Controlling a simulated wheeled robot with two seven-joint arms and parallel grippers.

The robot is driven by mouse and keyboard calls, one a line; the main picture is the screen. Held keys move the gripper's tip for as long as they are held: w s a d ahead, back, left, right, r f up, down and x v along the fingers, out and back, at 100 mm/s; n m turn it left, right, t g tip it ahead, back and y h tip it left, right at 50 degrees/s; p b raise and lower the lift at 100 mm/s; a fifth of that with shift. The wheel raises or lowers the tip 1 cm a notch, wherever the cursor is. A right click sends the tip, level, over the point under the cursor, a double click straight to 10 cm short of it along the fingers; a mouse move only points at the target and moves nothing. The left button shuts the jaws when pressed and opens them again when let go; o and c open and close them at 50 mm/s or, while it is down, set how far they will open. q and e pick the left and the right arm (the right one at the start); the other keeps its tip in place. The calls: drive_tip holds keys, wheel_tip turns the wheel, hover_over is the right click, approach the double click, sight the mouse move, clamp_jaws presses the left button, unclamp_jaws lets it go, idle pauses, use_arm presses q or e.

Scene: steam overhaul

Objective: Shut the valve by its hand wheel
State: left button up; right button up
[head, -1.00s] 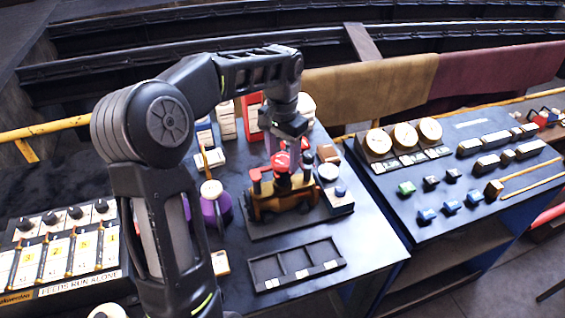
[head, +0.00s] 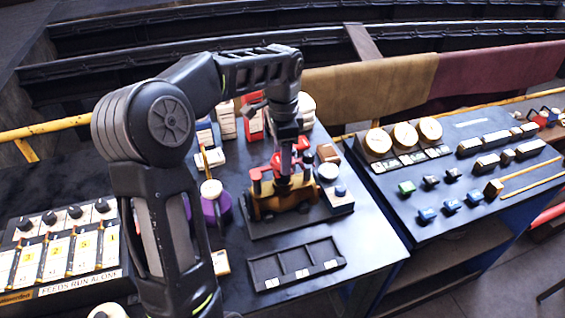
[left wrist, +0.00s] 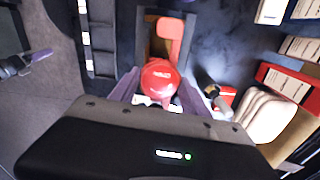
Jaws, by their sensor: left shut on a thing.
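The valve has a brass body (head: 268,207) on a dark base plate, on the table in the middle of the head view. Its red hand wheel (head: 276,161) sits on top, partly covered by my gripper. My left gripper (head: 289,158) reaches down onto the wheel from above and is shut on it. In the left wrist view the round red top of the wheel (left wrist: 160,77) lies between the two purplish fingers. A flat red part lies just beyond it there. How far the wheel has turned cannot be told.
A black compartment tray (head: 297,265) lies in front of the valve. A purple-based pot (head: 215,203) stands left of it, with red and white boxes behind. A block with a white round top (head: 328,172) stands close on the right. A blue panel with gauges (head: 403,134) is further right.

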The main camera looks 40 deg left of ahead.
use_arm(q)
drive_tip(key=shift+m, duration=0.4)
drive_tip(key=o, duration=1.4)
drive_tip(key=shift+c, duration=1.1)
drive_tip(key=shift+r, duration=0.1)
drive_tip(key=shift+r, duration=2.95)
drive_tip(key=shift+a+f, duration=0.1)
